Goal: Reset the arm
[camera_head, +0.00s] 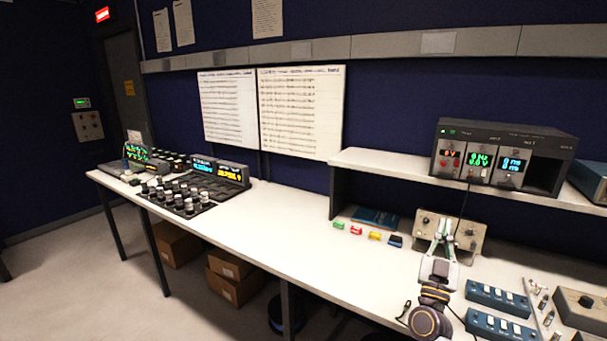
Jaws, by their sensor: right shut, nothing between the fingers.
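My right gripper (445,223) is in the head view, at the lower right over the white workbench (290,228). Its arm comes up from the bottom edge and the fingers point away toward the back of the bench. The fingers are shut with nothing between them. The gripper stands in front of a beige box with knobs (467,236) and hides part of it; I cannot tell whether they touch. My left gripper is not in view.
Small coloured blocks (374,236) lie left of the gripper. Blue switch boxes (497,298) lie to its right. A shelf (400,166) above carries an instrument rack (505,155). A tray of knobs (180,197) sits at far left. The bench middle is clear.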

